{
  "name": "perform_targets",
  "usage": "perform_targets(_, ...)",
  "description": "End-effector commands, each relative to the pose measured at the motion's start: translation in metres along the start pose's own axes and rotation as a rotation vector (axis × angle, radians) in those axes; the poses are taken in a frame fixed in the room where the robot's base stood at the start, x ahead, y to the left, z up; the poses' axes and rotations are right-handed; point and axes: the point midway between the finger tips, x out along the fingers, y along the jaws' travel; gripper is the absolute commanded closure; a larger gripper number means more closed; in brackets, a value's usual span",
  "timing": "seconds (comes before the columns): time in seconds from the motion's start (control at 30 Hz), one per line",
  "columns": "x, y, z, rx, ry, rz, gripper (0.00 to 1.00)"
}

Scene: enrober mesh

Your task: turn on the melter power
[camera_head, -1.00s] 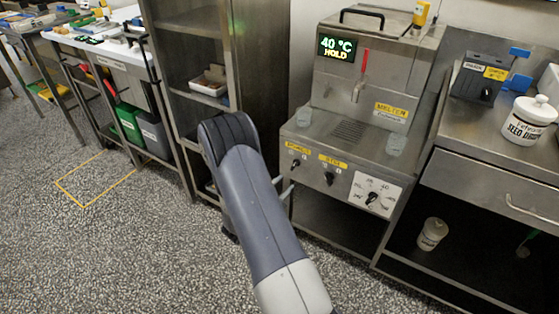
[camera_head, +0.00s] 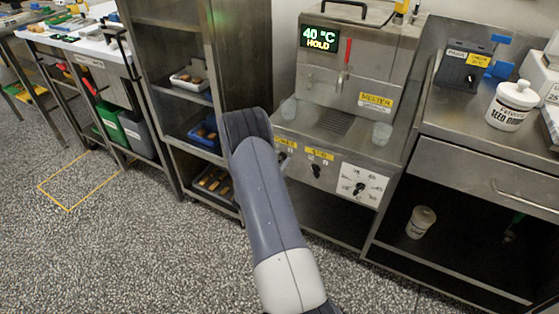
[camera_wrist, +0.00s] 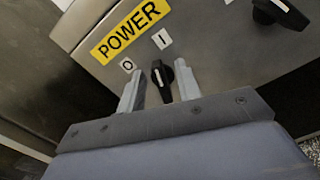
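The steel melter (camera_head: 385,62) stands against the wall, and its display (camera_head: 320,38) reads 40 °C HOLD. Its yellow POWER label (camera_wrist: 130,29) fills the upper left of the wrist view, with O and I plates below it. The black power knob (camera_wrist: 161,76) sits under these plates. My gripper (camera_wrist: 158,88) is open, with one finger on each side of the knob; I cannot tell whether either finger touches it. The knob's exact setting is hard to read. In the head view my arm largely hides the gripper and the power knob.
The STIR knob (camera_head: 316,171) and a white-faced temperature dial (camera_head: 359,188) are right of the power knob. A shelf rack with trays (camera_head: 193,80) stands close on the left. A counter (camera_head: 440,120) with a white jar (camera_head: 511,106) is on the right.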

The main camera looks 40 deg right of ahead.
Motion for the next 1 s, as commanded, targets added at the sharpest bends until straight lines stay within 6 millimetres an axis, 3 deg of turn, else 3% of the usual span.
perform_targets(0.23,0.001,0.0,0.0001,0.0,0.0,0.0,0.67)
perform_targets(0.6,0.0006,0.0,0.0001,0.0,0.0,0.0,0.97)
perform_targets(1.0,0.0007,-0.003,-0.0045,0.131,-0.001,0.0,0.97)
